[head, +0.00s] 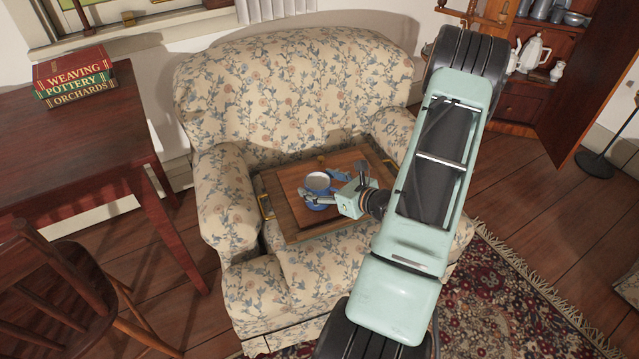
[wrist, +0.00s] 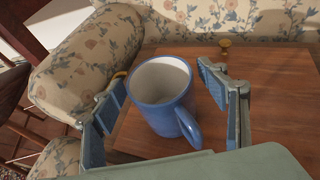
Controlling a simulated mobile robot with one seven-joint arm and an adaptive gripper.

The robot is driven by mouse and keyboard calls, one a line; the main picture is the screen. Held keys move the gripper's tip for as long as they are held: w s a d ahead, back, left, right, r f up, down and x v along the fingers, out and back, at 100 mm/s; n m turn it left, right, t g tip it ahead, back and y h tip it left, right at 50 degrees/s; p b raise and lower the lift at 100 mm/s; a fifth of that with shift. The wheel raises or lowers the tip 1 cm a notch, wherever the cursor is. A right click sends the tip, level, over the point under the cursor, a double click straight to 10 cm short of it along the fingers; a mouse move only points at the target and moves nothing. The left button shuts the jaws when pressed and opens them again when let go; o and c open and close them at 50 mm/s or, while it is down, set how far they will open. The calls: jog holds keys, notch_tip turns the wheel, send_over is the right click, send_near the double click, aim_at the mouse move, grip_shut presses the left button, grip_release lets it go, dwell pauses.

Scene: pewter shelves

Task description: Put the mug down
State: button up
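A blue mug (head: 318,182) with a pale inside is upright on a wooden tray (head: 288,186), which lies on the seat of a floral armchair. In the wrist view, the mug (wrist: 160,117) is empty and its handle points toward the camera, to the lower right. My gripper (wrist: 162,78) is open, with one finger on each side of the mug. A clear gap shows between the right finger and the mug; the left finger is close to it, and I cannot tell if they touch. In the head view, my gripper (head: 322,196) reaches over the tray from the right.
The floral armchair (head: 290,90) has raised arms and a back around the tray. A dark red table (head: 70,140) with stacked books (head: 75,77) stands at left, above a wooden chair (head: 70,290). A cabinet (head: 520,95) with teapots is at upper right. The tray has bare room around the mug.

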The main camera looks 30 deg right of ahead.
jog(key=shift+r, duration=0.1)
jog(key=shift+r, duration=0.2)
jog(key=p+v, duration=0.3)
jog(key=v, duration=0.9)
